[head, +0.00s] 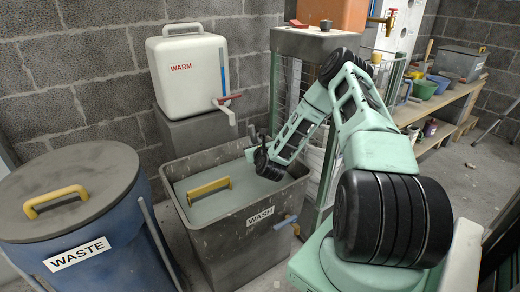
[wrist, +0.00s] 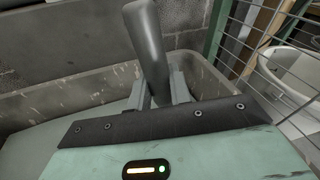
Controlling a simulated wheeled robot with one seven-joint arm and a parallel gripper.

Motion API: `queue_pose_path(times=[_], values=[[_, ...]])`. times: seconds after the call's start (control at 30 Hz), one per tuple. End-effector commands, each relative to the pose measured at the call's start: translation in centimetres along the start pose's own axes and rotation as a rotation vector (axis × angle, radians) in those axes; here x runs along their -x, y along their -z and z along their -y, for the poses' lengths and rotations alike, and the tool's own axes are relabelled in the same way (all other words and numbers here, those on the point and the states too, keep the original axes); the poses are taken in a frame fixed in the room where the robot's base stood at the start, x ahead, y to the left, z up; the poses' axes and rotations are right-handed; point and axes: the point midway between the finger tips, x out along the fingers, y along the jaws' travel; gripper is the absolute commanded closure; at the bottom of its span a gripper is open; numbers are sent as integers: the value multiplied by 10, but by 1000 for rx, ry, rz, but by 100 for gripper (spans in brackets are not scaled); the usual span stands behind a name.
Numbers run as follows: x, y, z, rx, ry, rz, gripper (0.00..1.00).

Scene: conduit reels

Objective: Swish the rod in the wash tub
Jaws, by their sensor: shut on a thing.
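The wash tub (head: 237,238) is a grey rectangular tub with a WASH label, filled with pale greenish water (head: 222,205). In the wrist view its rim (wrist: 40,104) runs behind my gripper. My gripper (wrist: 160,92) is shut on a dark grey rod (wrist: 145,38), which rises between the two fingers. In the head view my gripper (head: 262,160) is over the far right part of the tub, near the rim. The rod's lower end is hidden, so I cannot tell whether it touches the water.
A blue WASTE bin (head: 95,245) with a lid stands left of the tub. A white WARM container (head: 187,65) with a tap stands behind it. A wire rack (wrist: 262,40) stands close right of my gripper.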

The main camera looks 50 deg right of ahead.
Motion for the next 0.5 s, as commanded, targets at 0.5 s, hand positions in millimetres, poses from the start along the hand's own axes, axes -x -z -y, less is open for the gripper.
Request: queue_pose_path(times=[0.5], values=[[-2,-1,0,-1,0,-4,100]])
